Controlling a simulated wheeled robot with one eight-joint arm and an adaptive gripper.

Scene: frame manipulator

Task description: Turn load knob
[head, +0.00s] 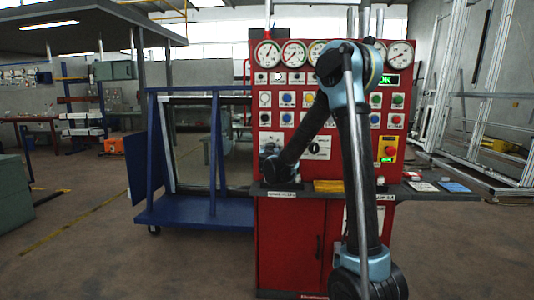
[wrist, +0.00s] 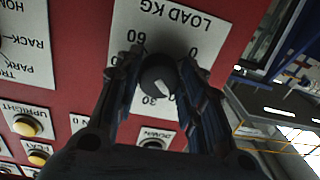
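The load knob (wrist: 157,80) is a round dark knob with a white mark on its face. It sits on a white plate (wrist: 180,25) that reads LOAD KG upside down in the wrist view, with 0, 30 and 60 around the knob. My gripper (wrist: 158,72) has one finger on each side of the knob, very close to it. Contact is unclear because fingers and knob are both dark. The mark lies on the lower part of the knob, near the 30 side. In the head view, my gripper (head: 272,168) is at the red panel's left side and hides the knob.
The red panel (head: 263,120) carries gauges, buttons and another dial (head: 316,147) right of my gripper. A narrow ledge (head: 410,190) runs below. A blue frame (head: 215,160) stands left of the panel. Yellow buttons (wrist: 28,125) lie left of the knob in the wrist view.

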